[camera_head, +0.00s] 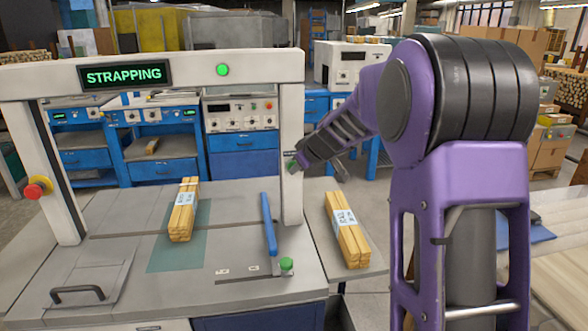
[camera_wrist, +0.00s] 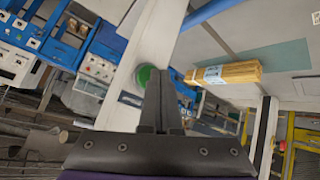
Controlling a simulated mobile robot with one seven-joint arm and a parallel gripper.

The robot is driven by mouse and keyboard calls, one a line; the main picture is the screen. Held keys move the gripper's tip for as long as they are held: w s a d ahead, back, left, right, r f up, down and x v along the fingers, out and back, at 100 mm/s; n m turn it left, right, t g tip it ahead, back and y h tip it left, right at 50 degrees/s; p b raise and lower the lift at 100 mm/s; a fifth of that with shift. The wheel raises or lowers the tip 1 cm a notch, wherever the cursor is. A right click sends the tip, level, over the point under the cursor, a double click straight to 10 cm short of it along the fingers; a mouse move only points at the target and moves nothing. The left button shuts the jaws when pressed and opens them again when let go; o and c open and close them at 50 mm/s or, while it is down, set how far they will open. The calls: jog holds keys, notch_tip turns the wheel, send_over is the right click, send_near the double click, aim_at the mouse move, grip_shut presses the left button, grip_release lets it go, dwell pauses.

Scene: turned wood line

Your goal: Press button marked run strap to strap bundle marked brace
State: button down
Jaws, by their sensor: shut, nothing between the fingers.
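The strapping machine's arch (camera_head: 190,66) carries a display (camera_head: 124,75) reading STRAPPING and a lit green lamp (camera_head: 222,70). A green button (camera_head: 291,167) is on the arch's right post; it shows large in the wrist view (camera_wrist: 145,76). My gripper (camera_head: 296,163) is shut and empty, its fingertips at the button; I cannot tell whether they touch it. The fingers (camera_wrist: 161,75) partly cover the button in the wrist view. A labelled wood bundle (camera_head: 183,212) lies on the teal patch (camera_head: 165,258) below the arch. Its label is too small to read surely.
A second labelled bundle (camera_head: 346,230) lies on the side shelf right of the post. A red stop button (camera_head: 34,190) is on the left post. Blue workbenches (camera_head: 160,148) stand behind.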

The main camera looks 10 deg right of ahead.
jog(key=shift+s+b, duration=0.55)
jog(key=shift+s, duration=0.1)
jog(key=s+b, duration=0.1)
jog(key=s, duration=0.4)
dwell(0.5)
